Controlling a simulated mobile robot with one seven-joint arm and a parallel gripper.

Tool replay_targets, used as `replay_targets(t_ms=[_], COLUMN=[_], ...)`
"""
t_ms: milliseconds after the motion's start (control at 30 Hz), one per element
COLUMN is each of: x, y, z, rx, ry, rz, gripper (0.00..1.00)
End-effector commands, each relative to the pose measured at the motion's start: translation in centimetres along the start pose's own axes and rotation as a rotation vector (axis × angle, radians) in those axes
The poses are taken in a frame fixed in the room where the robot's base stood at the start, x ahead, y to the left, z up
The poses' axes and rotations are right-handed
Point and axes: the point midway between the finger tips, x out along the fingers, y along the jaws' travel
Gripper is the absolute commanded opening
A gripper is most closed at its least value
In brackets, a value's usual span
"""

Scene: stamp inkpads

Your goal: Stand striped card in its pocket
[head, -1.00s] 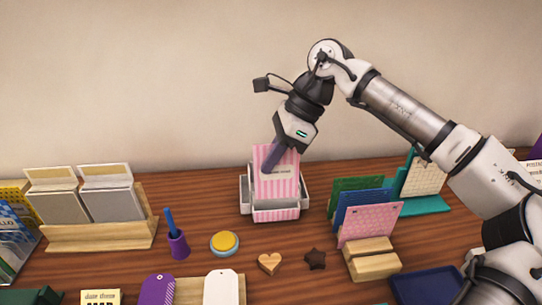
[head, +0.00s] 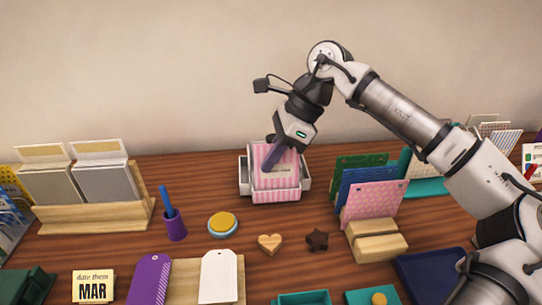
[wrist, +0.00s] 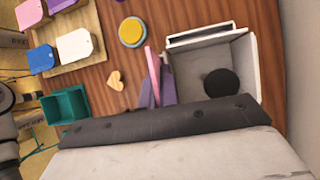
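The pink-and-white striped card (head: 264,156) stands nearly upright at the back middle of the desk. My gripper (head: 269,165) is shut on it, with purple fingers over its face and pointing down. A grey-white box (head: 304,172) is around and behind the card, with a striped front band (head: 276,195) below it. In the wrist view the card shows as a thin pink edge (wrist: 152,62) at the purple fingers (wrist: 157,90), beside the open box (wrist: 252,72). The card's lower edge is hidden, so I cannot tell how deep it sits.
A black round thing (wrist: 221,83) is in the box. A rack with coloured cards (head: 372,205) stands to the right, a wooden display (head: 95,215) to the left. In front are a yellow-topped round pad (head: 222,224), a wooden heart (head: 269,243) and a dark star (head: 316,238).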

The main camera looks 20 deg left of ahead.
Motion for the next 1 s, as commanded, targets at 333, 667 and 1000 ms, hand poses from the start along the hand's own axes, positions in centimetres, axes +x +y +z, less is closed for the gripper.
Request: replay_targets(t_ms=[333, 667, 1000], x=[0.0, 0.0, -1.4], y=[0.0, 0.0, 0.1], z=[0.0, 0.0, 0.8], rx=[0.0, 0.0, -0.001], ry=[0.0, 0.0, 0.0], rz=[0.0, 0.0, -0.001], gripper=[0.18, 0.28, 0.28])
